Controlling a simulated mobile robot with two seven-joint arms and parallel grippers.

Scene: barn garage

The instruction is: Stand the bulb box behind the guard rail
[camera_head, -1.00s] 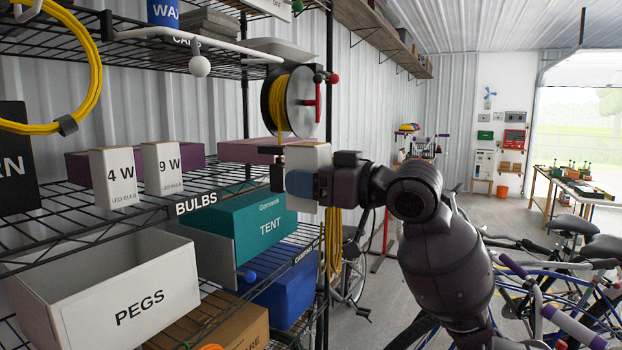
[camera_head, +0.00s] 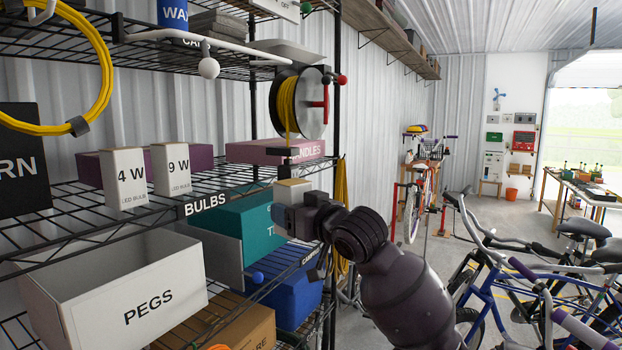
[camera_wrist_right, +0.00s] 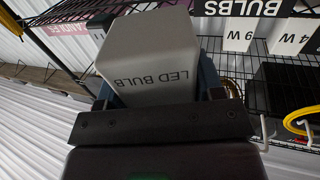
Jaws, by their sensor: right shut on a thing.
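My right gripper (camera_head: 290,210) is shut on a bulb box (camera_head: 292,191). In the head view only the box's pale top part shows above the fingers. In the right wrist view (camera_wrist_right: 150,55) the white box reads "LED BULB" upside down between the fingers. The held box is at the shelf's right part, near the front edge rail (camera_head: 245,187), which carries the BULBS label (camera_head: 205,204). I cannot tell whether the box touches the rail or shelf. Two like boxes, 4 W (camera_head: 125,180) and 9 W (camera_head: 171,170), stand on that shelf. My left gripper is not in view.
A pink candles box (camera_head: 275,151) lies behind the held box. A cord reel (camera_head: 300,105) hangs above it. Bare wire shelf (camera_head: 220,178) lies between the 9 W box and the gripper.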

